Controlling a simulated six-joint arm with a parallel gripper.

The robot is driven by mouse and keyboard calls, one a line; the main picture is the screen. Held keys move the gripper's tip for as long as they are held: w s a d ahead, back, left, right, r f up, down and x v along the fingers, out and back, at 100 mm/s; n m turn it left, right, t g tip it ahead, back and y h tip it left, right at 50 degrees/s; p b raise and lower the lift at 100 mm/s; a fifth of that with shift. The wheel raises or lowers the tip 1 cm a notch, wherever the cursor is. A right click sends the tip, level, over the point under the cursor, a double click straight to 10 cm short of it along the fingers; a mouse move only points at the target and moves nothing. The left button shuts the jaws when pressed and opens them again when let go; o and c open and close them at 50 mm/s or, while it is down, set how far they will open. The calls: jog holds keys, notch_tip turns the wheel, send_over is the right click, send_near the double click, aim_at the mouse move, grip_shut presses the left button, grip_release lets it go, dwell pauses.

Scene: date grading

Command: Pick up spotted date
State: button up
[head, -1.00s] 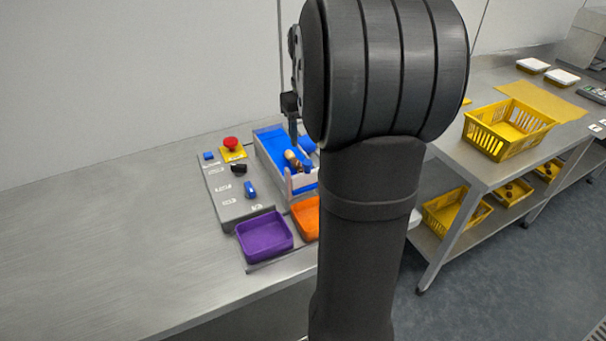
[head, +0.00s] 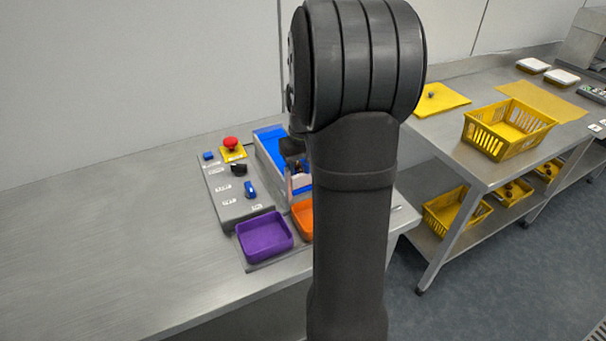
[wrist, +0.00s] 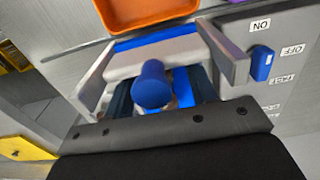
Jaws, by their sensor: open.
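I cannot make out the spotted date in either view now. My gripper (head: 293,152) is low over the blue-lined tray (head: 268,140) in the head view, partly hidden by my own arm. In the wrist view the dark jaws of my gripper (wrist: 160,92) are spread apart at the tray's pale end wall (wrist: 140,62). A rounded blue piece (wrist: 152,84) shows between them. I cannot tell what it is or whether the jaws touch it.
A grey control panel (head: 230,206) with a red button (head: 231,143) stands left of the tray. A purple bin (head: 264,237) and an orange bin (head: 303,220) sit in front. A yellow basket (head: 508,128) stands on the right table. The left bench is clear.

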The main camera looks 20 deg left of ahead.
jog(key=c, duration=0.8)
jog(key=shift+c, duration=0.2)
